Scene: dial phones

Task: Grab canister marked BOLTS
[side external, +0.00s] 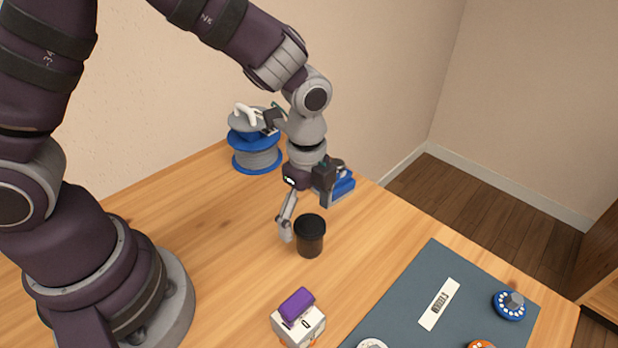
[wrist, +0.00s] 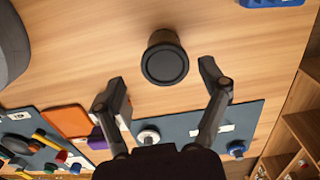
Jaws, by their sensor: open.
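A dark canister (side external: 310,242) with a black lid stands upright on the wooden table, below my gripper (side external: 306,214). I cannot read any BOLTS marking on it. In the wrist view the canister (wrist: 164,60) is seen from above, near the top middle. My gripper (wrist: 163,82) is open and empty there, its fingers spread to the left and right, with the canister just beyond the fingertips and roughly centred between them. In the side view one finger is left of the canister and the other is behind it. I cannot tell whether either finger touches it.
A white box with a purple top (side external: 298,322) stands in front. A dark mat (side external: 400,300) with a white label plate (side external: 440,304) and a blue dial (side external: 509,304) lies at right. A blue-and-grey spool (side external: 256,155) and a blue item (side external: 340,187) are behind. Bare table surrounds the canister.

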